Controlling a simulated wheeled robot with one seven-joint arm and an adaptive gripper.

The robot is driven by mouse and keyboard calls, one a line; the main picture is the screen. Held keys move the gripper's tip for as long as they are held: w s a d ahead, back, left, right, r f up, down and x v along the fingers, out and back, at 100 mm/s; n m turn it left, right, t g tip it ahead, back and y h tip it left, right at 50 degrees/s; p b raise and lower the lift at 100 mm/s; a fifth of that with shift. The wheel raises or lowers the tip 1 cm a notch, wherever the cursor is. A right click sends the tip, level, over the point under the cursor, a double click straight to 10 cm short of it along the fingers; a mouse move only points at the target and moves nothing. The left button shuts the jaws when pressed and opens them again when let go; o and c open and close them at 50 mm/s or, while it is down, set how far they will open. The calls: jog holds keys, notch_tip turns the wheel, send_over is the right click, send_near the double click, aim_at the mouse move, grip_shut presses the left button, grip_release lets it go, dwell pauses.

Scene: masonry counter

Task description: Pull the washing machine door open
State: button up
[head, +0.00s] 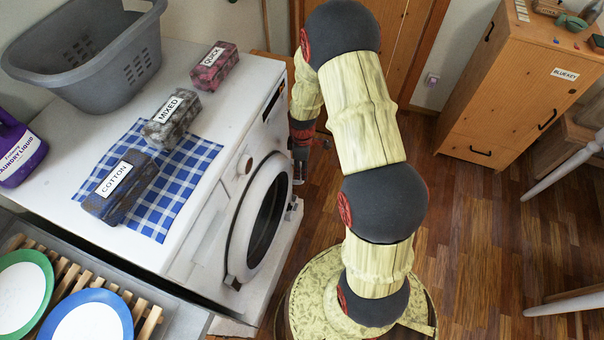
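The white washing machine (205,240) stands at the left, its front facing right. Its round door (238,232) has a white rim and dark glass and is seen at a steep angle. The door looks closed or nearly closed; I cannot tell if there is a small gap. My gripper (297,203) points down beside the door's far edge, at the right of the machine front.
On the machine top are a grey basket (95,65), a checked cloth (158,205), bundles labelled COTTON (112,190), MIXED (172,120) and QUICK (214,68), and a purple bottle (18,150). A wooden cabinet (510,100) stands right.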

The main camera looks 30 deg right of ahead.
notch_tip(320, 180, down, 3)
jog(key=shift+r+b, duration=0.2)
jog(key=shift+b, duration=0.15)
jog(key=c, duration=0.3)
grip_shut()
dwell(0.4)
